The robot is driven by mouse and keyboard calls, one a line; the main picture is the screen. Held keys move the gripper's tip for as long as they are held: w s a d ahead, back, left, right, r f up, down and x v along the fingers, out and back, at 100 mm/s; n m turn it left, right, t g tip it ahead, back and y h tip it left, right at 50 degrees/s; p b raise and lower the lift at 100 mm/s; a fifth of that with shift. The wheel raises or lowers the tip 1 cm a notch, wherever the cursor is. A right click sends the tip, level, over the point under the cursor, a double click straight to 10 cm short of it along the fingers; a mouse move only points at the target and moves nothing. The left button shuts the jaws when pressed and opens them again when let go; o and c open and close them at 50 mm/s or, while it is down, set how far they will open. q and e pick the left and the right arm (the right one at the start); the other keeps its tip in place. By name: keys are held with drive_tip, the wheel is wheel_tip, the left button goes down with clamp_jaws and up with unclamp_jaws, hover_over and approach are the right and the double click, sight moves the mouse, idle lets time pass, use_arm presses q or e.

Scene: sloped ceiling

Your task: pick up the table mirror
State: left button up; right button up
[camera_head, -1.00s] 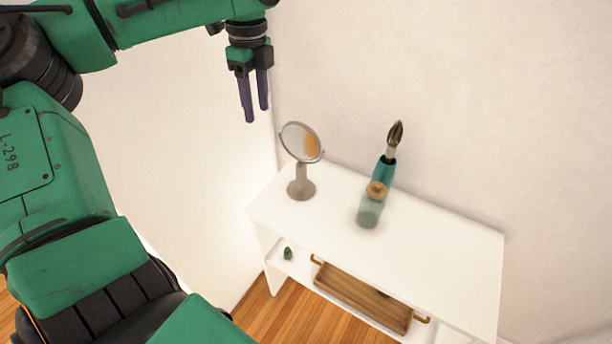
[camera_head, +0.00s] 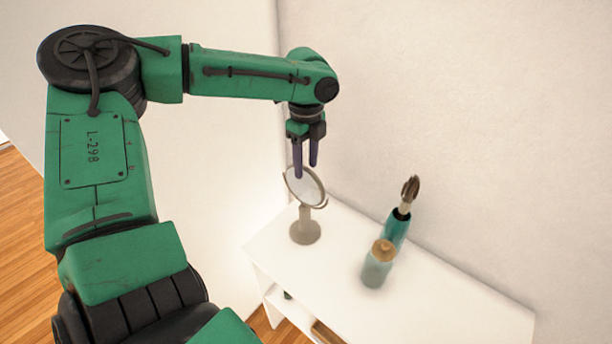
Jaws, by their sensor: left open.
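The table mirror (camera_head: 305,190) is a round mirror on a grey stand with a round foot. It stands upright near the left end of the white table (camera_head: 440,300). My left gripper (camera_head: 305,172) points down with its two dark fingers apart and nothing held. Its fingertips overlap the top of the mirror's round frame in the picture. I cannot tell whether they touch it. My right gripper is not in view.
A teal bottle-like holder (camera_head: 396,230) with a dark-tipped object in it stands right of the mirror. A glass jar with a cork-coloured lid (camera_head: 378,265) is in front of it. Walls close in behind and left. The table's right part is clear.

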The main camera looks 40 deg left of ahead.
use_arm(q)
drive_tip(key=f, duration=0.2)
drive_tip(key=shift+s+a+f, duration=0.1)
drive_tip(key=shift+s+f, duration=0.15)
drive_tip(key=shift+f, duration=0.15)
clamp_jaws()
drive_tip(key=shift+w, duration=0.1)
idle(0.9)
